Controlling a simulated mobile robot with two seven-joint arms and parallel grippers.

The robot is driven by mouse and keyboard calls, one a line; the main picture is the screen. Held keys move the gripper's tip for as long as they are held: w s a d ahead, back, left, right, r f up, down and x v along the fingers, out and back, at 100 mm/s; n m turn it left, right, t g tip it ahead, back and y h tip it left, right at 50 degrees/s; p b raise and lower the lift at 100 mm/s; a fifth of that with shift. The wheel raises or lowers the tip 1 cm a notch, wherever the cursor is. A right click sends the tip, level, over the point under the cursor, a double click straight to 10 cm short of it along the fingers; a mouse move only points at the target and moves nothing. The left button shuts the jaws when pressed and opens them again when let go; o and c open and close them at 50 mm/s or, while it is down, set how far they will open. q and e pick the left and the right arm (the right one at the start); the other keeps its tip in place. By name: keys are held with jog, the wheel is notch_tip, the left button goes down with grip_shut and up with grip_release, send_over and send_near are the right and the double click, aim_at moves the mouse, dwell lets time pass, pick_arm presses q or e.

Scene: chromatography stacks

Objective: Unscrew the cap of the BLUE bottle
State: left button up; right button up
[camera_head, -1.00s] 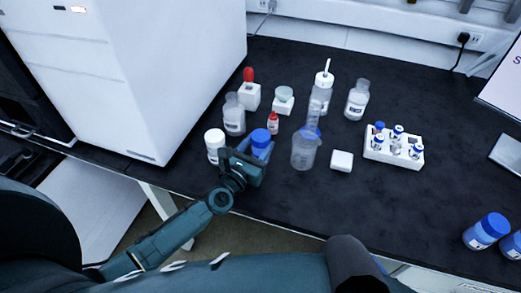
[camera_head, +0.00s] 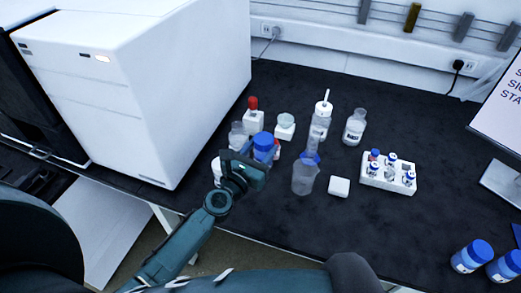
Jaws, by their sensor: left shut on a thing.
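The blue-capped bottle (camera_head: 264,141) is at the left gripper, left of the middle of the bench. Its blue cap is on top and shows clearly, roughly upright. My left gripper (camera_head: 251,166) is shut on this bottle, with the fingers around it below the cap. Most of the bottle's body is hidden behind the gripper, and so is its base. My right gripper is not in view.
A white-capped bottle (camera_head: 216,171) stands just left of my gripper, partly hidden. Other blue-capped bottles (camera_head: 471,256) are at the lower right.

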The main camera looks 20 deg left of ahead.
pick_arm(q)
jog(key=o, duration=0.6)
jog(key=shift+c, duration=0.2)
jog(key=c, duration=0.9)
